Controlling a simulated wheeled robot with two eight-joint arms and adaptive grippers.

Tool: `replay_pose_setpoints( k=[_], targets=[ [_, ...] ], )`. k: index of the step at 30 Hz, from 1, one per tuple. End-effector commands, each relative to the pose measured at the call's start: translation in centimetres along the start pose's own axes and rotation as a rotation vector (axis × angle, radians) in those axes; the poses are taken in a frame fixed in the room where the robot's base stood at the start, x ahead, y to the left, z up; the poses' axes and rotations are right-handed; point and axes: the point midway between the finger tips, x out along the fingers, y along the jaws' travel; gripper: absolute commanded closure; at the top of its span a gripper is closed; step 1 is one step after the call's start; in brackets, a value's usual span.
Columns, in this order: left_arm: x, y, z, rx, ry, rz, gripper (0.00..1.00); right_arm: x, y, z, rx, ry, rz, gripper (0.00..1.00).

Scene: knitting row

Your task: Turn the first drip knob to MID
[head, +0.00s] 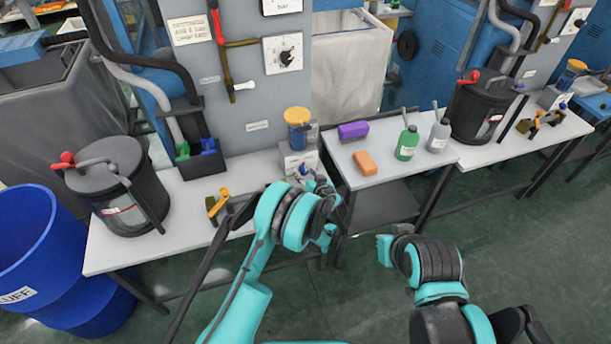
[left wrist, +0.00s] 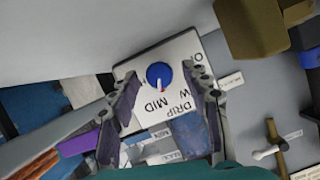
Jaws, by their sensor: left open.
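The first drip knob, a blue round knob (left wrist: 159,75) with a small red and white pointer mark, sits on a white plate (left wrist: 190,62) lettered DRIP and MID in the left wrist view. Its mark points down the picture, toward the word MID. Part of the other lettering is cut off. In the head view the knob (head: 303,170) is on a small box (head: 289,162) under an orange-lidded jar. My left gripper (left wrist: 167,105) is open, one finger on each side below the knob, apart from it.
A second drip box with an orange-lidded jar (head: 572,72) stands on the far right table. A purple block (head: 353,131), an orange block (head: 365,163) and a green bottle (head: 407,144) are on the middle table. A black pot (head: 118,190) stands at left.

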Motion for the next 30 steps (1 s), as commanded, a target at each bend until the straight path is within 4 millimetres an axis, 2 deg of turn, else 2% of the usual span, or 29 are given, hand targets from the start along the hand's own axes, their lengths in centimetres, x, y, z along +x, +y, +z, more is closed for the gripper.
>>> replay_pose_setpoints(
  k=[3,10,11,15,16,30],
  targets=[
    [0.61,0.05,-0.01,0.0,0.0,0.001,0.52,0.19,0.0,0.13,0.0,0.0,0.0,1.0],
    [0.64,0.02,-0.09,0.001,0.0,0.001,0.52,0.15,0.0,0.1,0.0,0.0,0.0,1.0],
    [0.64,0.02,-0.09,0.001,0.0,0.001,0.58,0.15,0.0,0.1,0.0,0.0,0.0,1.0],
    [0.63,0.02,-0.09,0.001,0.0,0.001,0.95,0.15,0.0,0.1,0.0,0.0,0.0,1.0],
    [0.63,0.02,-0.09,0.001,0.0,0.001,1.0,0.15,0.0,0.1,0.0,0.0,0.0,1.0],
    [0.64,0.11,-0.11,0.129,-0.004,-0.051,1.0,0.15,0.0,0.1,0.0,0.0,0.0,1.0]
  ],
)
